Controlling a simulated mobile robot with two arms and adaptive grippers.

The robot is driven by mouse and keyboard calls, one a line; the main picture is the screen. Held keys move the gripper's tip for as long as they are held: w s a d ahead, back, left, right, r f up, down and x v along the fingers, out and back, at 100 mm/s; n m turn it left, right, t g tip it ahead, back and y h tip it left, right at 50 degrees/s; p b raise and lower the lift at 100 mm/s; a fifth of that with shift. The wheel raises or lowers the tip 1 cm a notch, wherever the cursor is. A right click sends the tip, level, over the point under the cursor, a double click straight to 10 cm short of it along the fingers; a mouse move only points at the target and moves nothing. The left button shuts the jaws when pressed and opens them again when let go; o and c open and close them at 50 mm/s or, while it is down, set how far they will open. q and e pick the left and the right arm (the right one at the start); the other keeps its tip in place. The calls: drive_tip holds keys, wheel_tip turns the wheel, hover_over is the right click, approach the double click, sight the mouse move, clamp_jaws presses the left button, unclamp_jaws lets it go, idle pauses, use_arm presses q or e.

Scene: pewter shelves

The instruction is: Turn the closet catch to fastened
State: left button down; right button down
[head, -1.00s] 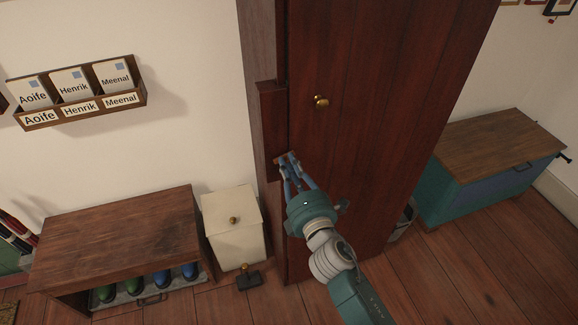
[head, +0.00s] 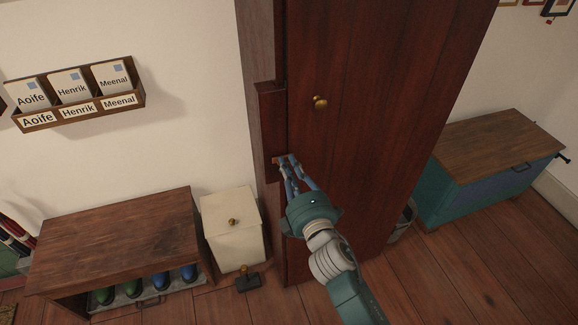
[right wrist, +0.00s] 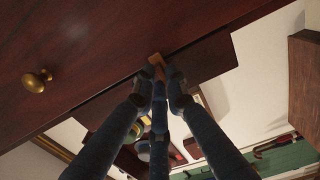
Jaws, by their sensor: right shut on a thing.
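The closet (head: 375,130) is a tall dark red-brown cabinet with a round brass knob (head: 320,102) on its door. The closet catch (head: 276,160) is a small orange-brown wooden piece at the door's left edge, by the block on the frame. It also shows in the right wrist view (right wrist: 157,60), between my fingertips. My right gripper (head: 284,161) is shut on the catch; its blue fingers cover part of it, and its exact angle is hard to tell. In the right wrist view the fingers (right wrist: 157,85) converge on it. My left gripper is not in view.
A wooden shoe bench (head: 120,235) with boots beneath and a cream bin (head: 233,225) stand left of the closet. A name-labelled card rack (head: 80,105) hangs on the wall. A teal chest (head: 500,165) stands at right. Floor before the closet is open.

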drive_tip(key=shift+f, duration=0.1)
drive_tip(key=c, duration=1.8)
unclamp_jaws()
drive_tip(key=shift+o, duration=0.2)
drive_tip(key=v, duration=1.2)
drive_tip(key=s+d+f+m+g+h, duration=0.1)
drive_tip(key=s+d+f+m+g, duration=0.15)
drive_tip(key=f, duration=0.95)
drive_tip(key=s+d+f+m+g+h, duration=0.1)
drive_tip(key=s+d+f+m+g, duration=0.15)
drive_tip(key=f, duration=0.95)
drive_tip(key=s+d+f+m+g+h, duration=0.1)
drive_tip(key=s+d+f+m+g, duration=0.2)
drive_tip(key=f, duration=0.9)
drive_tip(key=s+d+f+m+g+h+b, duration=0.1)
drive_tip(key=s+d+f+m+g, duration=0.3)
drive_tip(key=s+f, duration=0.9)
drive_tip(key=s+d+f+m+g, duration=0.1)
drive_tip(key=s+d+f+m, duration=0.1)
drive_tip(key=s, duration=0.5)
drive_tip(key=s+d+f+m+g+h, duration=0.1)
drive_tip(key=s+d+f+m, duration=0.1)
drive_tip(key=s, duration=0.4)
drive_tip(key=s+d+f+m+g, duration=0.2)
drive_tip(key=s+d+f+m, duration=0.1)
drive_tip(key=s+f, duration=0.2)
drive_tip(key=s, duration=0.2)
drive_tip(key=shift+s+f+h, duration=0.3)
drive_tip(key=shift+f, duration=0.05)
